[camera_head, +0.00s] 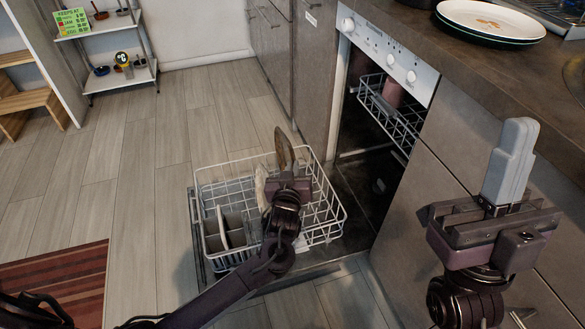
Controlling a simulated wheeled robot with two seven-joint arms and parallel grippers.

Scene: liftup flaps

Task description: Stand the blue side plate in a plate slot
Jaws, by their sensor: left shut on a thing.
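My left gripper (287,183) is over the pulled-out lower rack (335,215) of the dishwasher. It is shut on a thin, dark-edged plate (281,148), seen nearly edge-on and standing up from the jaws. Its face looks brownish and I cannot make out blue on it; I take it for the side plate. Its lower part is hidden by the gripper, so I cannot tell whether it sits in a slot. A pale thing (261,186) stands in the rack just left of the gripper.
A grey cutlery basket (224,231) stands at the rack's left. The upper rack (389,117) holds a pink cup (393,92). Stacked plates (490,22) lie on the counter (425,40). A shelf (120,77) and striped rug (60,285) are left; floor between is clear.

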